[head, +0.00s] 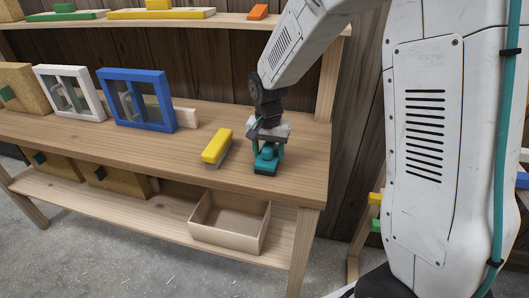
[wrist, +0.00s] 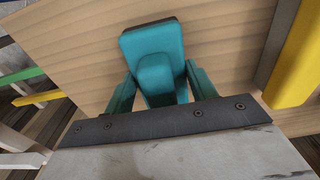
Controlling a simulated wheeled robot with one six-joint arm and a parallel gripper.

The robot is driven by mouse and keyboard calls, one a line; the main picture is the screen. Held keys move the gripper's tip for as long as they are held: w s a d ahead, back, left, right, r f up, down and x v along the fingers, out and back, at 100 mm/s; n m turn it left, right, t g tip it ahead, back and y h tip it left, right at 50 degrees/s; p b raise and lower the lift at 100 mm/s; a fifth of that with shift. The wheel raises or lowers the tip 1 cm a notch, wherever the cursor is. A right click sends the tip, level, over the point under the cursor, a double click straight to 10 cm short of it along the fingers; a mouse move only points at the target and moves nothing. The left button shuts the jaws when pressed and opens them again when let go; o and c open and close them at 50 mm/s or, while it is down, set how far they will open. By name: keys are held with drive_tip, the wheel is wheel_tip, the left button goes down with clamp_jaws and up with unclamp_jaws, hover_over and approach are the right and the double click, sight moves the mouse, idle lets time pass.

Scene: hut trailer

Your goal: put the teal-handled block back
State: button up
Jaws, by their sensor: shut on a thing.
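The teal-handled block (head: 264,168) is at the right part of the wooden workbench top (head: 300,150). In the wrist view its teal top and raised handle (wrist: 153,45) show between my teal fingers. My gripper (head: 267,150) points down and is shut on the handle. The block is on or just above the bench; I cannot tell which. Its underside is hidden.
A yellow-topped block (head: 216,146) lies just left of my gripper. A blue-framed window piece (head: 137,98) and a white-framed one (head: 69,92) stand further left. An open wooden box (head: 230,222) sits on the lower shelf. An upper shelf (head: 190,20) holds coloured pieces.

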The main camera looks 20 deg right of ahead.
sight(268, 146)
drive_tip(key=o, duration=1)
drive_tip(key=shift+c, duration=0.2)
drive_tip(key=shift+r, duration=0.1)
drive_tip(key=r, duration=1.2)
drive_tip(key=shift+s+a, duration=0.15)
drive_tip(key=shift+s, duration=0.15)
drive_tip(key=s+d+r+n, duration=0.1)
drive_tip(key=s+r+n, duration=0.1)
drive_tip(key=s, duration=1.2)
drive_tip(key=s+d+r+n, duration=0.1)
drive_tip(key=s+n, duration=0.4)
drive_tip(key=s, duration=1)
drive_tip(key=shift+s+r+t, duration=0.15)
drive_tip(key=shift+r+t, duration=0.25)
drive_tip(key=shift+r, duration=0.5)
drive_tip(key=shift+d, duration=0.1)
